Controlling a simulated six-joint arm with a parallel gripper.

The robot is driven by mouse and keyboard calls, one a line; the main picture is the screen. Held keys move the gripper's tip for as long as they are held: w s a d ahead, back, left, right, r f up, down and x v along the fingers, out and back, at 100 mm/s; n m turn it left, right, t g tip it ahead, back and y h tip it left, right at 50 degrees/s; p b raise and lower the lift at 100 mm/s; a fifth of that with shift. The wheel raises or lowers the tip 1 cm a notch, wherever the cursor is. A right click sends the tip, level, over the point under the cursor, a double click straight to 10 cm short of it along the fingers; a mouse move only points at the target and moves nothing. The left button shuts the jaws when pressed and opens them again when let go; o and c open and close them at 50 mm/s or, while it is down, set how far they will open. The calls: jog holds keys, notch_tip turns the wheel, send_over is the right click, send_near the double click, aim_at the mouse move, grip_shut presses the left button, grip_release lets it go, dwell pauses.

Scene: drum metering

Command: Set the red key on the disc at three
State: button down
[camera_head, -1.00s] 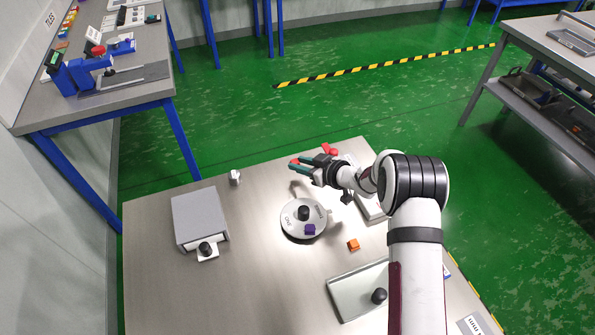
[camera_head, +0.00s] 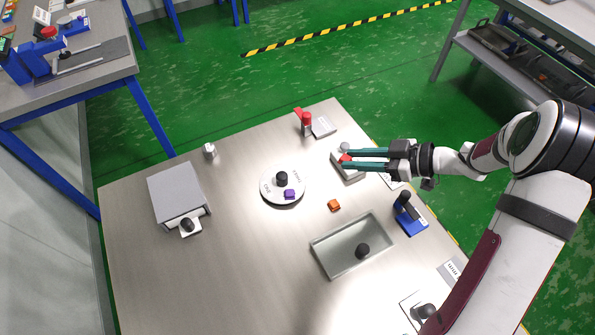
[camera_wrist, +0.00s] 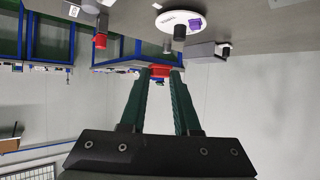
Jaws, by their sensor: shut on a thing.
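My gripper (camera_head: 364,159) is shut on the red key (camera_head: 345,158) at its fingertips, right of the disc and apart from it. The red key also shows between the teal fingers in the wrist view (camera_wrist: 160,72). The white round disc (camera_head: 270,197) lies on the table with a black knob (camera_head: 281,179) at its middle. A purple key (camera_head: 289,195) sits on the disc's near side. The disc shows word labels, ONE at its left and what looks like THREE at its right. In the wrist view the disc (camera_wrist: 168,24) is at the top.
An orange block (camera_head: 334,205) lies right of the disc. A grey tray (camera_head: 322,249) with a black knob is in front. A blue stand (camera_head: 410,222) is at right. Bare table surrounds the disc.

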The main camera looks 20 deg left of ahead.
jog(key=x, duration=0.4)
jog(key=s+x, duration=0.1)
jog(key=x, duration=0.3)
jog(key=f+x, duration=0.1)
jog(key=x, duration=0.3)
jog(key=shift+s+d, duration=0.15)
jog(key=shift+s, duration=0.05)
jog(key=f, duration=0.2)
jog(key=a+f, duration=0.1)
jog(key=shift+f, duration=0.75)
jog(key=c, duration=0.6)
grip_release()
